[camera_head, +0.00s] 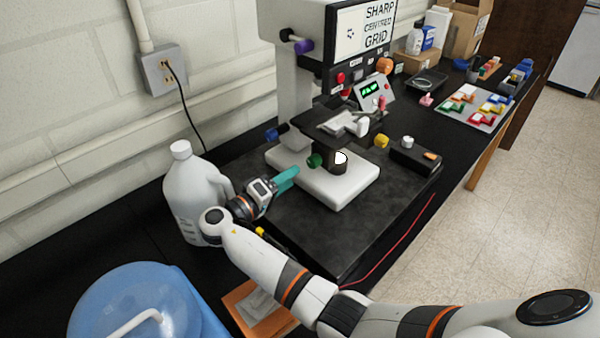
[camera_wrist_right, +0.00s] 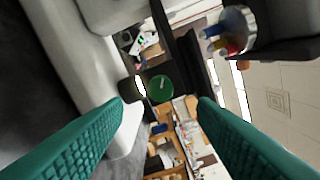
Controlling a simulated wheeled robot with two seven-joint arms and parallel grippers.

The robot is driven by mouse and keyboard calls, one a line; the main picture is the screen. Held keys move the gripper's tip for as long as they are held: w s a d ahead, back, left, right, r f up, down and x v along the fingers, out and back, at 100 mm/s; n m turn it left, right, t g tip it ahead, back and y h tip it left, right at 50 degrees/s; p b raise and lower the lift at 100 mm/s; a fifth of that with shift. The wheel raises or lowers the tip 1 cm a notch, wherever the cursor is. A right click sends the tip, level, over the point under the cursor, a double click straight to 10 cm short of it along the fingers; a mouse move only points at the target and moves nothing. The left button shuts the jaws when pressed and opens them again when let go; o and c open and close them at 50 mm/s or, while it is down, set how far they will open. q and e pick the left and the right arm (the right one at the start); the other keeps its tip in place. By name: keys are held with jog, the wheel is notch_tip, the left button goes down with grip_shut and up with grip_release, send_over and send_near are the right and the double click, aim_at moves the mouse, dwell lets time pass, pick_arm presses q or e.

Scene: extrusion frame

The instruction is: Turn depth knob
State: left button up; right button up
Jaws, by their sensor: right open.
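A device with a white base (camera_head: 347,190) stands on the dark bench and carries several coloured knobs. The green knob (camera_head: 314,160) is low on its near side; in the right wrist view the green knob (camera_wrist_right: 160,89) lies ahead, between the two fingers in the picture. A yellow knob (camera_head: 381,140) and a blue knob (camera_head: 272,134) are on either side. No label shows which one is the depth knob. My right gripper (camera_head: 287,180) has teal fingers, is open and empty, and points at the green knob from the left, apart from it. My left gripper is out of view.
A white jug (camera_head: 192,190) stands close behind my right wrist. A blue-lidded container (camera_head: 135,305) and an orange tray (camera_head: 258,306) are at the near left. A small black box (camera_head: 415,158) sits right of the device. A red cable (camera_head: 400,240) runs along the bench's front edge.

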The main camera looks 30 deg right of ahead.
jog(key=b+v, duration=0.1)
jog(key=v, duration=0.5)
jog(key=shift+d, duration=0.1)
dwell(0.9)
